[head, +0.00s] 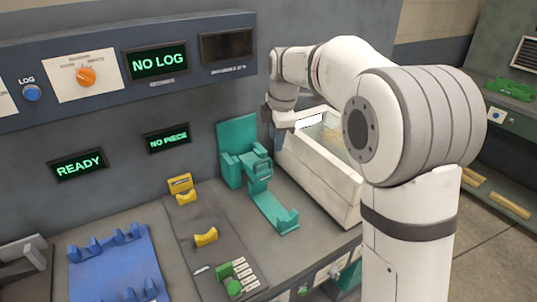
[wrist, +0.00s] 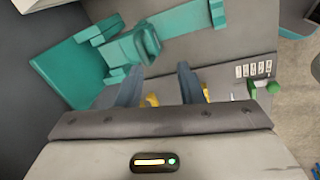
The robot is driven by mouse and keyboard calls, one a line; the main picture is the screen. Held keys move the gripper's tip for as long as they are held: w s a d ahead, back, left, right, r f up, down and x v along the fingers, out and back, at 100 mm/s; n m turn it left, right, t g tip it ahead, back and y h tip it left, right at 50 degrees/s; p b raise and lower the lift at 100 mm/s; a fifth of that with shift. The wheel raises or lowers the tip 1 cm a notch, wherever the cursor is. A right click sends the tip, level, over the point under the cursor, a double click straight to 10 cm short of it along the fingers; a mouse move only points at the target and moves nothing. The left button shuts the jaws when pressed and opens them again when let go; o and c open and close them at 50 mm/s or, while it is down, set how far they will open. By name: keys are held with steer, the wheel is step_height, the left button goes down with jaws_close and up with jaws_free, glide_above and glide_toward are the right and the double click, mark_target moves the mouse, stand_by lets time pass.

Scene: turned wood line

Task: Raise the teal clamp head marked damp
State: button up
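The teal clamp stand (head: 236,140) stands against the back panel, with its teal clamp head (head: 260,172) low on its front above a teal bed (head: 270,209). I cannot read a "damp" mark on it. In the wrist view the clamp head (wrist: 147,42) lies just beyond my fingertips. My gripper (wrist: 161,80) is open, with its two dark fingers apart and nothing held between them. In the head view my gripper (head: 278,128) hangs above and to the right of the clamp head, apart from it; its fingers are hard to see there.
A white bin (head: 318,170) stands close on the right of the stand. Yellow holders (head: 205,237), a blue cradle (head: 115,265) and a green knob (head: 234,287) are on the bench. The panel displays read NO LOG (head: 157,62), READY (head: 78,166) and NO PIECE (head: 167,138).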

mark_target(263, 161)
steer(key=w+a+f+n, duration=0.1)
steer(key=f, duration=0.2)
steer(key=w+a+f+n, duration=0.1)
steer(key=w+f, duration=0.1)
steer(key=f, duration=0.1)
steer(key=w+a+f+n, duration=0.1)
steer(key=a+f, duration=0.1)
steer(key=f, duration=0.1)
steer(key=shift+w+f+p, duration=0.3)
steer(key=shift+f+p, duration=0.05)
steer(key=shift+f, duration=0.05)
jaws_close()
